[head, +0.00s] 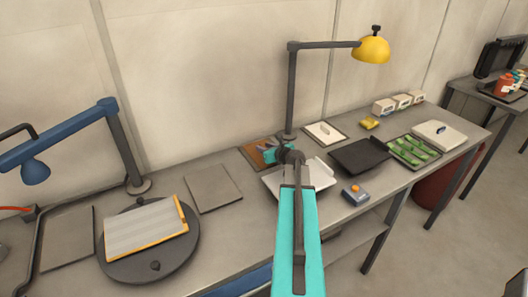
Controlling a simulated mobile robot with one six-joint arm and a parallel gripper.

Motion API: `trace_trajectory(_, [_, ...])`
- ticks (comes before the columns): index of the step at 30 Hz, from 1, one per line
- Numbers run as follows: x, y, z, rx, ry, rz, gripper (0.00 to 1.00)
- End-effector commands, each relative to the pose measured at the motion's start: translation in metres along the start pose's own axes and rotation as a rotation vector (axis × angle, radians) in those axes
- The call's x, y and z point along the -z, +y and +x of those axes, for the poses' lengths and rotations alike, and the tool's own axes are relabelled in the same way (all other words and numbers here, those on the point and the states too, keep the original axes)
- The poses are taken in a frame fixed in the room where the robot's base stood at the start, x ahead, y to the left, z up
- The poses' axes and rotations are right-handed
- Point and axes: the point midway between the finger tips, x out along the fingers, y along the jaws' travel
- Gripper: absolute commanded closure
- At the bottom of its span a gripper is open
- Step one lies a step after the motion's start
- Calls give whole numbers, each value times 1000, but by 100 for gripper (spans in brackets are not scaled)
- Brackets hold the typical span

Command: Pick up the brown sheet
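The brown sheet (254,159) lies flat near the back of the grey workbench, left of the yellow lamp's base. It sits within a darker border, and its right part is hidden behind my gripper. My gripper (267,149), teal and grey, is over the right part of the sheet. My teal arm reaches up to it from the bottom of the view. The fingers are small and partly overlapped, so I cannot tell their opening or whether they touch the sheet.
A pale tray (274,185) lies just in front, partly behind my arm. The yellow lamp's post (291,90) rises close behind my gripper. A dark tray (360,156) and a blue-grey box (355,194) are to the right. A grey plate (213,188) lies left.

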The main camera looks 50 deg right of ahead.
Motion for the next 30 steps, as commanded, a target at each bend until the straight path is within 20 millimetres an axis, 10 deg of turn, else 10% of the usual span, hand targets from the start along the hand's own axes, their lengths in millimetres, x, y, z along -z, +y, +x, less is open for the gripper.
trace_trajectory(20, [0, 1, 6, -1, 0, 0, 70])
trace_trajectory(26, [0, 1, 6, -1, 0, 0, 99])
trace_trajectory(30, [0, 1, 6, -1, 0, 0, 100])
